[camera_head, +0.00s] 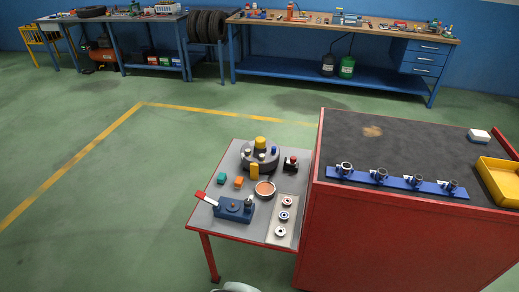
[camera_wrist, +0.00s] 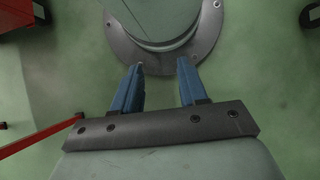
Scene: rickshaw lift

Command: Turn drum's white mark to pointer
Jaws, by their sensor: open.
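A dark grey round drum (camera_head: 260,157) with a yellow knob on top stands at the back of the small grey-topped table (camera_head: 222,226) in the head view. Small light and blue pegs show on its top. A yellow upright piece (camera_head: 254,171) stands at its front edge; I cannot tell if this is the pointer. I cannot make out the white mark for certain. My gripper (camera_wrist: 160,85) shows in the wrist view with its blue fingers apart and nothing between them. It is above the green floor, away from the drum. The wrist view does not show the drum.
Near the drum are a teal block (camera_head: 221,178), an orange block (camera_head: 239,182), a copper-rimmed bowl (camera_head: 265,189), a blue fixture with a red-handled lever (camera_head: 234,208) and a plate of rings (camera_head: 284,216). A taller red cabinet (camera_head: 390,232) adjoins on the right.

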